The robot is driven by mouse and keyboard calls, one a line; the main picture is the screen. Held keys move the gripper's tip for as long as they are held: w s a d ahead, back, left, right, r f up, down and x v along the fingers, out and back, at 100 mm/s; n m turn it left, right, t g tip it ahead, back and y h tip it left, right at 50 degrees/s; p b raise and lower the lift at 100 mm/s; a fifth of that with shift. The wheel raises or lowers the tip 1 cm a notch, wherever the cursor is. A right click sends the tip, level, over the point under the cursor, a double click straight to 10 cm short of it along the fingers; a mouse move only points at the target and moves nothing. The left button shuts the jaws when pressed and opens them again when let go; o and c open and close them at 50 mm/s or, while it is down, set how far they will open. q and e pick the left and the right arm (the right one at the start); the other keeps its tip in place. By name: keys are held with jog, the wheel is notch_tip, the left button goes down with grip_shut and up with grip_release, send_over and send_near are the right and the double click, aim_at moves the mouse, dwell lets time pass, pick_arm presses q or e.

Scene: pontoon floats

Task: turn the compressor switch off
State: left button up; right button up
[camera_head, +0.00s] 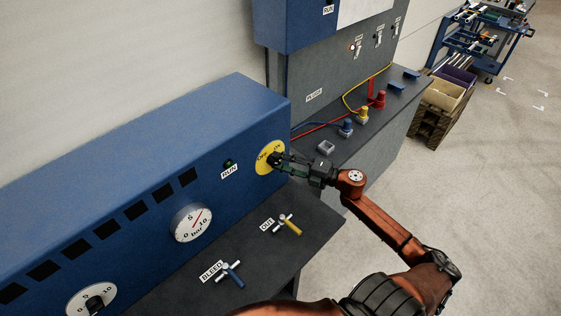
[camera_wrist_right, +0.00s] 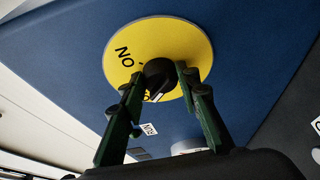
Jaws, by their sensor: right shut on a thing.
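The compressor switch is a black rotary knob (camera_wrist_right: 158,73) on a round yellow plate (camera_head: 266,160) on the blue compressor's front. The right wrist view shows the plate (camera_wrist_right: 185,45) with ON lettering reading upside down and a second label mostly hidden by the knob and finger. A white mark on the knob points toward that hidden label. My right gripper (camera_head: 279,160) is at the knob, its two fingers closed on opposite sides of it; they also show in the wrist view (camera_wrist_right: 160,82). My left gripper is out of view.
A RUN lamp (camera_head: 228,163), looking dark green, and a pressure gauge (camera_head: 192,222) are left of the plate. Below, the dark shelf (camera_head: 318,222) bears a yellow-handled OUT valve (camera_head: 289,226) and a blue-handled BLEED valve (camera_head: 233,274). A grey bench (camera_head: 400,105) with hose fittings stands behind my arm.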

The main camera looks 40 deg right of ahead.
dwell(0.3)
jog(key=o, duration=1.2)
jog(key=shift+c, duration=0.2)
jog(key=shift+s, duration=0.1)
jog(key=v, duration=1.2)
